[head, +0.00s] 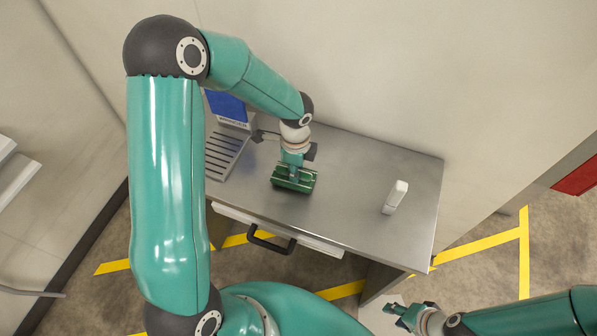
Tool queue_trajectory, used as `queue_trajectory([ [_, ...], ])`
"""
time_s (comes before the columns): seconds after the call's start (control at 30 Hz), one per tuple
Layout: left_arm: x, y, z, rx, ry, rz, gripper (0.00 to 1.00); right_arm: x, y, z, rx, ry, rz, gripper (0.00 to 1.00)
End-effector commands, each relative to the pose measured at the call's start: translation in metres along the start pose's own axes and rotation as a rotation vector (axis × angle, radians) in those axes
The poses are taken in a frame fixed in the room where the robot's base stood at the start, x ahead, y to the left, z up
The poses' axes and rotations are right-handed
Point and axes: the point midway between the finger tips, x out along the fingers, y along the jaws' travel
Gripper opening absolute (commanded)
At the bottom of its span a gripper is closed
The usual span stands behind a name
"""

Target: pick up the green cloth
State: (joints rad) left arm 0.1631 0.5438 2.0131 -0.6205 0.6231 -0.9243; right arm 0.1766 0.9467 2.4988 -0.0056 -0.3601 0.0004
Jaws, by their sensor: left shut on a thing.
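The green cloth (306,184) is a dark green folded piece at the middle of the metal table, partly hidden by my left gripper. My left gripper (293,176) points down from above and is shut on the cloth. I cannot tell whether the cloth touches the table. My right gripper (394,314) is low at the bottom right, off the table's front side, apart from the cloth. Its fingertips look spread, with nothing between them.
The metal table (345,180) has a white upright bottle or box (395,197) at the right. A slotted grey tray (224,156) and a blue-and-white item (228,108) stand at the left, partly behind my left arm. A drawer with a black handle (270,242) is at the front.

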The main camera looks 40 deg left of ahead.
Motion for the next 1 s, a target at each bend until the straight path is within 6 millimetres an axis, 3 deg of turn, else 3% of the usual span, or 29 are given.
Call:
queue_trajectory([
  [0.23,-0.041,-0.002,-0.001,-0.001,0.002,-0.009,0.00,0.001,0.000,0.000,0.000,0.000,0.000,0.40],
  [0.5,-0.116,-0.002,-0.001,0.000,0.004,-0.011,0.00,0.004,0.002,0.000,0.000,0.000,0.000,0.40],
  [0.7,-0.162,-0.001,-0.001,0.001,0.003,-0.009,0.00,0.006,0.002,0.000,0.000,0.000,0.000,0.40],
  [1.0,-0.191,0.000,-0.001,0.001,0.002,-0.004,0.00,0.006,0.002,0.000,0.000,0.000,0.000,0.40],
])
